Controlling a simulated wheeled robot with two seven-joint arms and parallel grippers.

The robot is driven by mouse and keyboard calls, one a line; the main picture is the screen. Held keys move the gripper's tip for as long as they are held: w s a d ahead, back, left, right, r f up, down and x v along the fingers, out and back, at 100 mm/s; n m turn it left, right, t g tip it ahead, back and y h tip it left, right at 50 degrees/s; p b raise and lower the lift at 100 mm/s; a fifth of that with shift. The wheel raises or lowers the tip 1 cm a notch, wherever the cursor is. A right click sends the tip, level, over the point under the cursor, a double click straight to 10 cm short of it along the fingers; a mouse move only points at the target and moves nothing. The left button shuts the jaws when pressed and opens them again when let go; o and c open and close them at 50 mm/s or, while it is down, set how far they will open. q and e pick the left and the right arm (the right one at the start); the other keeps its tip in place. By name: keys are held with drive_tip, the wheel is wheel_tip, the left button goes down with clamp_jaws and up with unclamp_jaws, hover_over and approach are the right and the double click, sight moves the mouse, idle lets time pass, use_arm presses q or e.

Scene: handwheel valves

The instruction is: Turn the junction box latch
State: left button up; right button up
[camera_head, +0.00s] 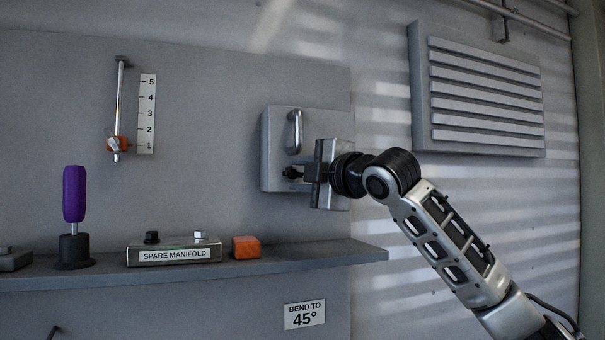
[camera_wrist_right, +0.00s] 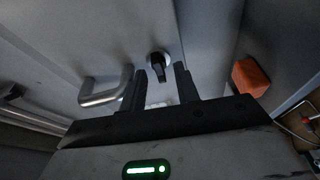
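The junction box (camera_head: 275,150) is a grey box on the wall panel with a metal pull handle (camera_head: 295,131). Its latch (camera_head: 291,173) is a small black knob below the handle. In the right wrist view, the latch (camera_wrist_right: 158,66) has a round pale base and a black lever hanging down, slightly tilted. My right gripper (camera_head: 305,173) is in front of the box at latch height. In the wrist view its two fingers (camera_wrist_right: 160,72) are apart, with the latch lever between their tips; I cannot tell whether either touches it. My left gripper is not in view.
A shelf (camera_head: 340,253) below the box holds an orange block (camera_head: 246,247), a spare manifold box (camera_head: 174,250) and a purple-handled lever (camera_head: 74,195). A slider with a number scale (camera_head: 147,113) is on the panel at left. A louvred vent (camera_head: 480,95) is at right.

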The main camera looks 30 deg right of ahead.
use_arm(q)
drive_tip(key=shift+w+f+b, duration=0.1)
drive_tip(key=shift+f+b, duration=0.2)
drive_tip(key=shift+b, duration=0.05)
use_arm(e)
drive_tip(key=s+a, duration=0.1)
drive_tip(key=s, duration=0.5)
drive_tip(key=shift+a, duration=0.2)
